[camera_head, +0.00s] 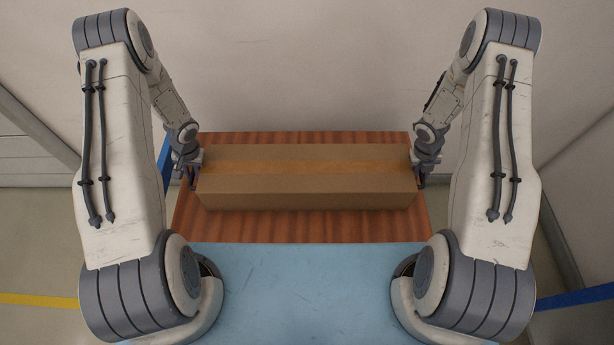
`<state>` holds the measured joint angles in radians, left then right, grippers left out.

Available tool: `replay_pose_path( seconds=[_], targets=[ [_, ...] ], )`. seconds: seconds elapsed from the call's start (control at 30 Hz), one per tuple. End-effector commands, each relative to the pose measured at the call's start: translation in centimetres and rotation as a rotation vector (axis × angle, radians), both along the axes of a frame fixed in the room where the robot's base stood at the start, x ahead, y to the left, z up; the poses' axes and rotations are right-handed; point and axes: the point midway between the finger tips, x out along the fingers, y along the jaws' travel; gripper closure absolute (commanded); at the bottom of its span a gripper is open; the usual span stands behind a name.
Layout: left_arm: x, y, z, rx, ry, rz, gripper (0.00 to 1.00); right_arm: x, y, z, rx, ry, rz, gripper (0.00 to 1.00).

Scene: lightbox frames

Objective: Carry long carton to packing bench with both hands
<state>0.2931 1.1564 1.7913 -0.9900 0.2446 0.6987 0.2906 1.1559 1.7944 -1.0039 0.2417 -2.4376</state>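The long carton (308,190) is a brown cardboard box with an orange-brown tape strip along its top. It lies level and crosswise over a reddish-brown wooden surface (300,228); I cannot tell whether it rests on it or is just above it. My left gripper (193,176) is at the carton's left end. My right gripper (419,176) is at its right end. Both are close against the ends, but the fingers are small and partly hidden, so contact and opening are unclear. I cannot tell whether the wooden surface is the packing bench.
A pale wall (300,70) stands close behind the wooden surface. A grey-white panel (30,145) is at the left, and another pale wall (575,160) is at the right. The floor has a yellow stripe (40,300) at left and a blue stripe (575,297) at right.

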Motion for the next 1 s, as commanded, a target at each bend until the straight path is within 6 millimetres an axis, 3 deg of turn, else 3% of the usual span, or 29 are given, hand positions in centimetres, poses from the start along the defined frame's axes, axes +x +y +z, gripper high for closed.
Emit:
replay_pose_path(
  seconds=[0.13,0.17,0.2,0.23,1.0],
  targets=[
    [0.01,0.0,0.01,0.0,0.0,0.0,0.75,0.01,0.0,0.02,0.0,0.0,0.0,0.75],
    [0.01,0.0,0.02,0.0,0.0,0.0,0.79,0.0,0.0,0.02,0.0,0.0,0.0,0.79],
    [0.01,0.0,0.02,0.0,0.0,0.0,0.94,0.0,0.01,0.03,0.0,0.0,0.0,0.94],
    [0.01,-0.01,0.03,0.0,0.0,0.0,1.0,0.0,0.01,0.03,0.0,0.0,0.0,1.0],
    [0.03,-0.04,0.07,0.0,0.0,-0.001,1.0,-0.01,0.03,0.08,0.0,0.0,0.0,1.0]
  ],
)
